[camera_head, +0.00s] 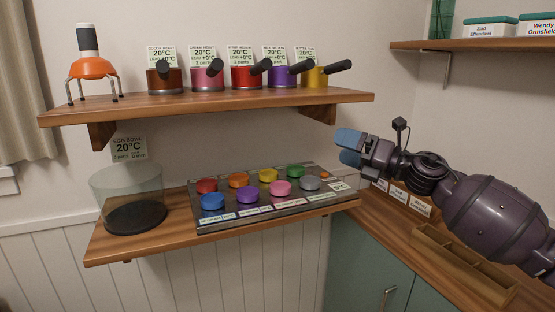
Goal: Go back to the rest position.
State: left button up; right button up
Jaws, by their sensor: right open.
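My right arm comes in from the right in the head view. Its gripper (347,147) has blue fingertips and points left, with a gap between the fingers and nothing in them. It hangs in the air in front of the wall, to the right of the lower shelf (110,247) and above the wooden counter. My left gripper is not in view.
The upper shelf (230,102) holds several coloured pots and an orange legged device (93,67). The lower shelf bears a glass bowl (127,185) and a panel of coloured knobs (235,222). A wooden tray (463,262) lies under my right arm. Another shelf (480,44) holds boxes.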

jog(key=s+d+f+m+t+h, duration=0.2)
jog(key=s+f+m+h, duration=0.2)
jog(key=f+m, duration=0.55)
jog(key=s+d+f+m+t+h+p, duration=0.1)
jog(key=s+d+f+m+t+h, duration=0.2)
jog(key=f+m, duration=0.6)
jog(key=s+d+f+m+t+h, duration=0.1)
jog(key=s+f+m+t+h, duration=0.1)
jog(key=s+f+m+h, duration=0.65)
jog(key=s+d+f+m+g, duration=0.3)
jog(key=s+f+m, duration=0.2)
jog(key=s+f, duration=0.5)
jog(key=s+d+f+m+g+h+p, duration=0.1)
jog(key=s+d+f+m+g, duration=0.2)
jog(key=s, duration=1.3)
notch_tip(320, 180, down, 7)
jog(key=m, duration=0.3)
jog(key=shift+s+d+r+m, duration=0.15)
jog(key=shift+s+m, duration=0.15)
jog(key=shift+s, duration=0.1)
